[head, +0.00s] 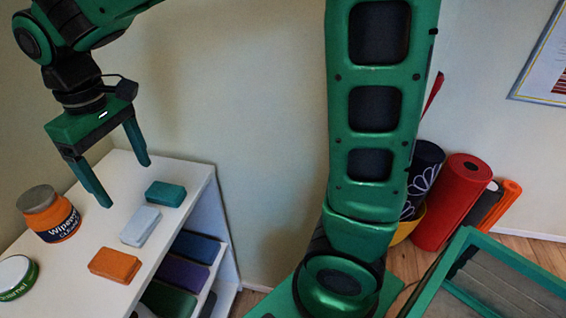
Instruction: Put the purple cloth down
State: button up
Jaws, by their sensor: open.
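My gripper (125,183) is open and empty, above the top of a white shelf unit (75,248). A purple folded cloth (183,271) lies on a lower level of the unit, between a dark blue cloth (196,247) and a dark green cloth (168,299). It is apart from my gripper, lower and to the right, and the top board hides part of that level. On top of the unit lie a teal cloth (165,193), a light blue cloth (141,226) and an orange cloth (115,265), in a row.
An orange tub with a grey lid (48,214) and a green-labelled jar (15,278) stand at the top's left. A red roll (452,202) and other rolls stand by the wall. A green-framed container (437,277) is at the lower right.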

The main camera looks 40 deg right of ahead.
jog(key=s+d+f+m, duration=0.1)
jog(key=s+d+m, duration=0.25)
jog(key=d, duration=0.85)
jog(key=s+d+m, duration=0.3)
jog(key=d+m, duration=0.1)
jog(key=d, duration=0.8)
jog(key=s+d+f+m, duration=0.2)
jog(key=s+d, duration=0.3)
jog(key=s, duration=0.2)
jog(key=s+d+f+m, duration=0.2)
jog(key=s+d+m, duration=0.1)
jog(key=s, duration=0.4)
jog(key=shift+s+d+f, duration=0.25)
jog(key=shift+d+f, duration=0.05)
jog(key=shift+d, duration=0.55)
jog(key=shift+o, duration=0.4)
